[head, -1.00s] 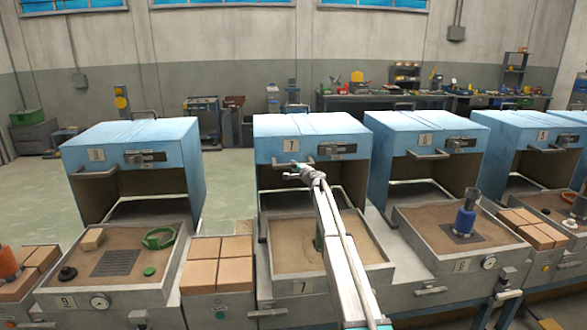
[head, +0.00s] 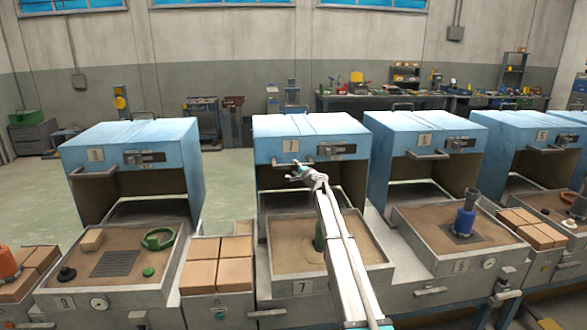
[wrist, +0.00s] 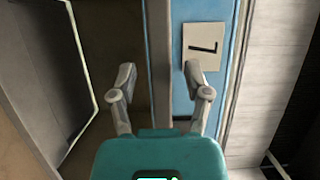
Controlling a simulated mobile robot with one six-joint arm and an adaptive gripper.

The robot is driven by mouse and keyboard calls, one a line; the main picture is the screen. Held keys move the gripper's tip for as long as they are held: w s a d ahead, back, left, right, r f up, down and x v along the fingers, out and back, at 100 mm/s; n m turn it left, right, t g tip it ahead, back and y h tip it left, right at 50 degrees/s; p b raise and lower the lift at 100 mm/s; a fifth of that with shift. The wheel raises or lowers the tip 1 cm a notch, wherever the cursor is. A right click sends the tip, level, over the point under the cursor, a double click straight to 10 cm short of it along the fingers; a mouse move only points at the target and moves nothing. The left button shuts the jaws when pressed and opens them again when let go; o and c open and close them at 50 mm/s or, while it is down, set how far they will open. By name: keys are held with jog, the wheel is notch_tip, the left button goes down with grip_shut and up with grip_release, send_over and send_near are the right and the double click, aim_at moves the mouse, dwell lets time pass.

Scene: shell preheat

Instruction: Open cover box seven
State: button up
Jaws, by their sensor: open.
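Cover box seven (head: 310,127) is the blue hood in the middle of the head view, with a "7" plate (head: 291,146) on its front. That plate shows turned sideways in the wrist view (wrist: 203,47). A dark opening lies below the blue front. My gripper (head: 297,174) is at the lower front edge, left of centre. In the wrist view my gripper (wrist: 163,84) is open, its two fingers apart on either side of a grey bar (wrist: 159,60) along that edge. Contact cannot be told. My gripper and arm hide part of the front edge.
The sand tray (head: 262,262) of box seven lies below my arm, with a green object (head: 319,240) partly hidden. Similar blue hoods stand left (head: 130,135) and right (head: 425,130). Bricks (head: 218,263) sit left of the tray. A workbench (head: 400,102) stands far behind.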

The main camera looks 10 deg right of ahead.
jog(key=v, duration=1)
jog(key=s+a+f+n+g+p, duration=0.1)
jog(key=s+a+f+n+g, duration=0.25)
jog(key=s, duration=0.55)
jog(key=s+a+f+n+g+y+p, duration=0.1)
jog(key=s+a+f+n+g, duration=0.2)
jog(key=s, duration=0.6)
jog(key=s+a+f+n+g+p, duration=0.1)
jog(key=s+a+n+g, duration=0.3)
jog(key=s, duration=0.5)
jog(key=s+d+f+n+g+h, duration=0.1)
jog(key=s+d+g+h, duration=0.1)
jog(key=s, duration=0.8)
jog(key=s+d+f+n+g+h+p, duration=0.1)
jog(key=s+f+g+h, duration=0.1)
jog(key=s, duration=0.9)
jog(key=s+d+f+n+g+h+p, duration=0.1)
jog(key=s+h, duration=0.3)
jog(key=s, duration=0.6)
jog(key=shift+s+d+f+g, duration=0.4)
jog(key=shift+d+f+g, duration=0.15)
jog(key=shift+d+f, duration=0.25)
